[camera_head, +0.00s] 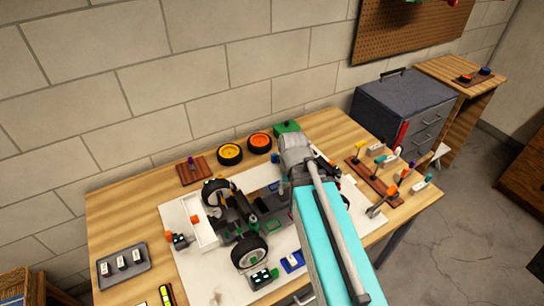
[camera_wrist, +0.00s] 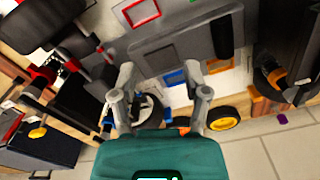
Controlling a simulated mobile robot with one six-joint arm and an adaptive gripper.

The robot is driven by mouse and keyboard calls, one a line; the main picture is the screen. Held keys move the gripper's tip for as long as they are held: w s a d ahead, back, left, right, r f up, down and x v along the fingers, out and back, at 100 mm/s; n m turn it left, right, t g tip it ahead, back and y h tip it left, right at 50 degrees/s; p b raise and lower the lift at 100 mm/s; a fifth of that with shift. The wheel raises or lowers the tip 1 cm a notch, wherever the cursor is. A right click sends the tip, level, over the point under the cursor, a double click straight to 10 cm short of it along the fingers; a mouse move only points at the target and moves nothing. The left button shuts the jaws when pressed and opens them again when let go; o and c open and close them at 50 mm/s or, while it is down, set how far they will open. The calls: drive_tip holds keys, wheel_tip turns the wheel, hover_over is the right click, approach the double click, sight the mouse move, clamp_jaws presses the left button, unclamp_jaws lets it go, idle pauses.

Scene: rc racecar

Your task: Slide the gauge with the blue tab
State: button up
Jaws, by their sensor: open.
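My gripper (camera_wrist: 160,100) is open in the wrist view, its two grey fingers apart with nothing clearly held. In the head view my arm hides most of it, above the far right part of the car chassis (camera_head: 240,215). Blue pieces show in the wrist view: one (camera_wrist: 176,77) beyond the fingers, and a small blue bit (camera_wrist: 168,115) between the fingers beside a white and black round part (camera_wrist: 150,110). In the head view a blue-framed piece (camera_head: 292,261) lies on the white mat (camera_head: 200,285). I cannot tell which blue piece is the gauge's tab.
A grey tray (camera_head: 124,265) is at left. A wooden tool rack (camera_head: 375,184) is at right. The wall is close behind.

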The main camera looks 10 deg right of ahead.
sight(274, 155)
drive_tip(key=w+r+m+p, duration=0.1)
drive_tip(key=w+m, duration=1.2)
drive_tip(key=w, duration=1.4)
drive_tip(key=shift+w+d+r+m+p, duration=0.3)
drive_tip(key=shift+w+r+m+p, duration=0.1)
drive_tip(key=shift+r, duration=0.05)
drive_tip(key=shift+f, duration=0.15)
wheel_tip(274, 155, down, 14)
drive_tip(key=b, duration=1.3)
drive_tip(key=shift+r+b, duration=0.25)
drive_tip(key=shift+b, duration=0.15)
clamp_jaws()
